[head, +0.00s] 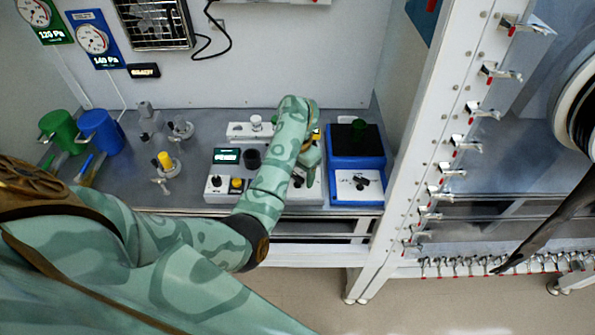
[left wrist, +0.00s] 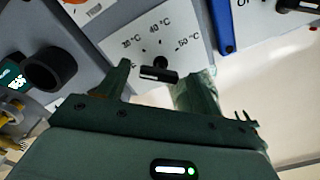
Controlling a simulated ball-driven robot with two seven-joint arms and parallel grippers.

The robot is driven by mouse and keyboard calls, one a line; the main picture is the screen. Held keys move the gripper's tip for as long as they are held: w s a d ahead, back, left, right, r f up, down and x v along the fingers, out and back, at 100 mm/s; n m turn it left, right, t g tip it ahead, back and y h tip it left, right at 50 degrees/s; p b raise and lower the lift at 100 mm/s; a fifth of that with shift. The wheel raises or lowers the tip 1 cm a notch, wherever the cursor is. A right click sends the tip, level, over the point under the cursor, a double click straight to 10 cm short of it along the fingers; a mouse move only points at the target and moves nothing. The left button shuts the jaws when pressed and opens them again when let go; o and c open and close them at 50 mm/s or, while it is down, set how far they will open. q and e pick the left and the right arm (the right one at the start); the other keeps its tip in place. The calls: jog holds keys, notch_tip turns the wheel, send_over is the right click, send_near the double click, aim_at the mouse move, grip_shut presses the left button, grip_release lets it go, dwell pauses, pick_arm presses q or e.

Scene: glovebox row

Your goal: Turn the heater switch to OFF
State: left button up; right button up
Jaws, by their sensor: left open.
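No switch reads clearly as OFF. My right gripper is not in view.
A white box with black and yellow knobs (head: 222,195) stands left of the gripper. A black cup (head: 251,159) is near it. Green (head: 62,131) and blue (head: 100,132) mugs stand at the left. A white frame (head: 425,130) with clamps rises at the right.

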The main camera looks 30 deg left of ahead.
aim_at(297, 175)
pick_arm(q)
jog(key=c, duration=1)
jog(key=shift+d+n, duration=0.1)
jog(key=shift+n, duration=1)
jog(key=n, duration=0.3)
jog(key=shift+b, duration=0.3)
jog(key=o, duration=1)
notch_tip(297, 175, up, 16)
jog(key=p, duration=0.7)
jog(key=shift+r, duration=0.2)
jog(key=shift+s+f, duration=0.1)
